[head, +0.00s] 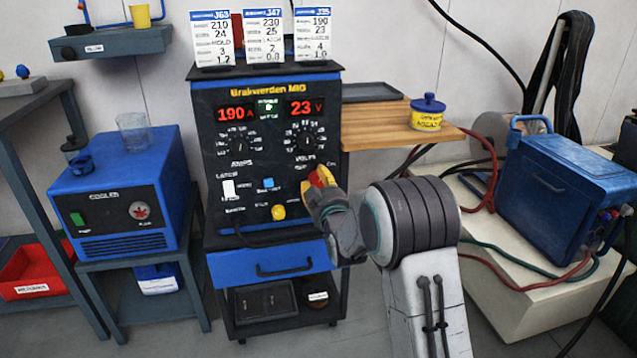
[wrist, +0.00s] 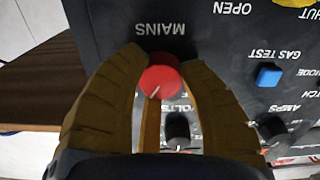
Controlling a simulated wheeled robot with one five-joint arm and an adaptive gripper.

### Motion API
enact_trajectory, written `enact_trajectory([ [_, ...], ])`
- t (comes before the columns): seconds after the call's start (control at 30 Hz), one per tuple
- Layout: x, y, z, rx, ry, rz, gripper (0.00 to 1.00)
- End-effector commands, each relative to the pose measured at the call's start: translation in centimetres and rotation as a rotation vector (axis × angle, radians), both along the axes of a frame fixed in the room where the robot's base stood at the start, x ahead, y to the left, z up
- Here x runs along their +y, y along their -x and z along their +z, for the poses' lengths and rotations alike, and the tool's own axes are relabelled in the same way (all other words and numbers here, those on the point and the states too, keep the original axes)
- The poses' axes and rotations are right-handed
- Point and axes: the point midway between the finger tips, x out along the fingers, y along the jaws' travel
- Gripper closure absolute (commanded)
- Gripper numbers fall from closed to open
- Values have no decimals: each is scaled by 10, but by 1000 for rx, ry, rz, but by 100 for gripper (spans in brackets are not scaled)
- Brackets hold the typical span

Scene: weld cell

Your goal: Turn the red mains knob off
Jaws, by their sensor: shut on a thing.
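The red mains knob (wrist: 160,79) is on the dark front panel of the welder, beside the "MAINS" label, which reads upside down in the wrist view. Its white pointer line shows on its face. My gripper (wrist: 158,72) is shut on the knob, with one brown finger on each side of it. In the head view my gripper (head: 318,180) is at the right edge of the welder panel (head: 230,165). A little red shows between its fingers there, and the knob is mostly hidden. The displays read 190 A and 23 V.
Black volts and amps knobs, a blue gas test button (wrist: 268,75) and a yellow knob (head: 278,212) are near on the panel. A wooden shelf (head: 390,128) holds a yellow-and-blue pot (head: 427,114). Job cards (head: 262,36) stand on top. A blue cooler (head: 125,195) is left.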

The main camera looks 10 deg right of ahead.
Motion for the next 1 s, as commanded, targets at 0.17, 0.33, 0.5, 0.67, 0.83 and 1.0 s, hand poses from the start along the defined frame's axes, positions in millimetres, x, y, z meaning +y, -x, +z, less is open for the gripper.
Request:
enact_trajectory([
  [0.17, 0, 0, -3, 7, 168, 0, 95],
  [0.33, -1, 0, -3, 8, 330, -1, 95],
  [0.5, -1, 0, -3, 8, 491, -2, 95],
  [0.67, -2, 0, -3, 9, 643, -2, 95],
  [0.83, -2, 0, -2, 10, 804, -3, 95],
  [1.0, -2, 0, -2, 10, 957, -3, 95],
])
